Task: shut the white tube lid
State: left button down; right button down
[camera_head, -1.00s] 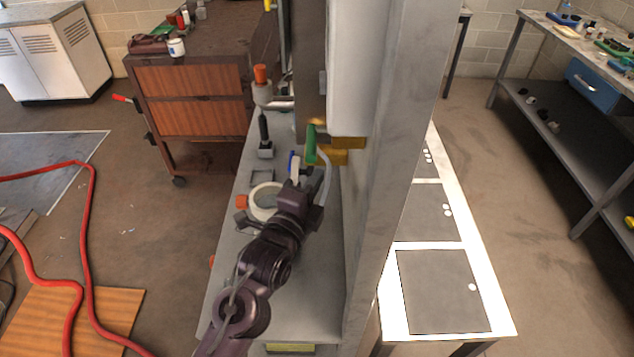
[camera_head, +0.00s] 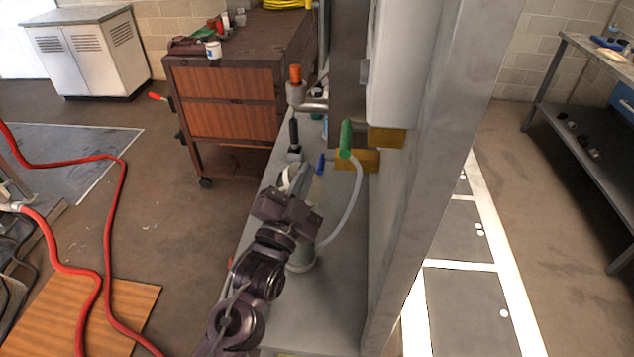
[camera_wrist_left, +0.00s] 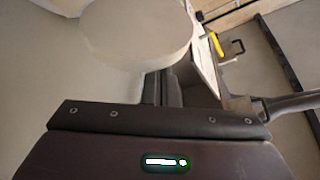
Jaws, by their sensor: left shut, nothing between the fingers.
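My left gripper (camera_head: 303,182) is over the grey bench, with its fingers shut and empty. In the left wrist view its dark fingers (camera_wrist_left: 162,90) are together. A pale round disc (camera_wrist_left: 137,33), which looks like the white tube lid, is just beyond them. I cannot tell whether they touch. In the head view a small part of a white round piece (camera_head: 287,178) shows beside the gripper, mostly hidden by it. A pale cylindrical base (camera_head: 301,262), probably the tube, shows below the wrist. The lid's hinge and angle are hidden. My right gripper is out of view.
A green-handled valve (camera_head: 346,138) with a pale hose (camera_head: 348,205) is right of the gripper. A blue-tipped part (camera_head: 321,163) is close by. A grey upright panel (camera_head: 430,150) bounds the bench on the right. An orange-capped pipe (camera_head: 295,75) stands behind.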

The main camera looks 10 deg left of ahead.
pick_arm(q)
jog(key=n, duration=0.1)
jog(key=a+f+n+y, duration=0.1)
jog(key=shift+a+n+t+b, duration=0.2)
jog(key=shift+n+t+b, duration=0.1)
jog(key=shift+t, duration=0.1)
jog(key=shift+a+f, duration=0.1)
jog(key=shift+a, duration=0.2)
jog(key=shift+a+f+b, duration=0.3)
jog(key=shift+a+f, duration=0.45)
jog(key=shift+a, duration=0.2)
jog(key=shift+a+f, duration=0.35)
jog(key=shift+f, duration=0.15)
jog(key=shift+a+f, duration=0.1)
jog(key=shift+f, duration=0.1)
